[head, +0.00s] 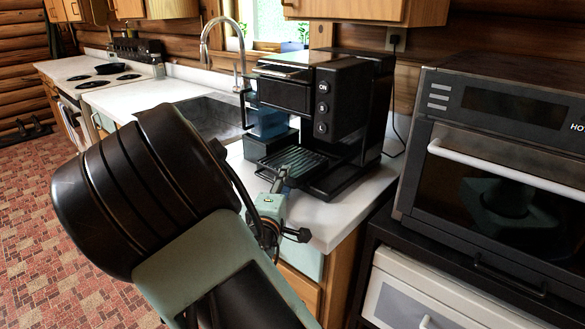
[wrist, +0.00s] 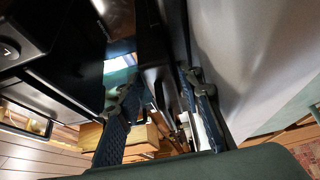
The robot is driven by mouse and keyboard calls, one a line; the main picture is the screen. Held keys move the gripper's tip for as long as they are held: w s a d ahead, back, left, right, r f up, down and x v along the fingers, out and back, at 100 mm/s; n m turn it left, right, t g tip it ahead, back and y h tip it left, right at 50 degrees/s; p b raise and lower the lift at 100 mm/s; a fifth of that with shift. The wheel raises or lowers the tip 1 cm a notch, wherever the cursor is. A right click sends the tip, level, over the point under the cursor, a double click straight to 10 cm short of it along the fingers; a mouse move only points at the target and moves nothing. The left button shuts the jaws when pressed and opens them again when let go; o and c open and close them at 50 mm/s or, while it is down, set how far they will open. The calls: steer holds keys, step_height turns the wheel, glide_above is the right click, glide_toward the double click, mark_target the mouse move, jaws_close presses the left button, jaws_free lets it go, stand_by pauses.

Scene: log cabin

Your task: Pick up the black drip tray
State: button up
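The black drip tray (head: 293,163), with a ribbed top, sits low at the front of the black coffee machine (head: 345,100) on the white counter. My gripper (head: 279,180) is at the tray's front edge, close to it in the head view. In the wrist view my gripper (wrist: 160,82) has its two dark fingers apart. A dark strip (wrist: 156,60), which looks like the tray's front part, lies between and beyond the fingertips. I cannot tell whether either finger touches it. The machine's side with a round button shows at left in that view.
A blue container (head: 268,122) stands left of the machine, beside the sink (head: 205,125). A large oven (head: 500,150) stands close on the right. The stove (head: 110,78) with a black pan is far left. Bare white counter (head: 335,215) lies in front of the machine.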

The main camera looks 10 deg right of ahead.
steer(key=shift+w, duration=0.15)
jaws_close()
steer(key=shift+r, duration=0.1)
steer(key=shift+a+r+p, duration=0.15)
steer(key=shift+r+p, duration=0.25)
steer(key=shift+r, duration=0.05)
steer(key=r+p, duration=0.1)
steer(key=r, duration=0.3)
steer(key=r+p, duration=0.1)
steer(key=r, duration=0.1)
steer(key=shift+s+a+r+p, duration=0.2)
steer(key=shift+s+a+p, duration=0.05)
steer(key=shift+a+p, duration=0.1)
steer(key=s+a+p, duration=0.3)
steer(key=s+a, duration=0.8)
steer(key=a, duration=0.4)
steer(key=shift+s+f, duration=0.15)
steer(key=shift+f, duration=0.05)
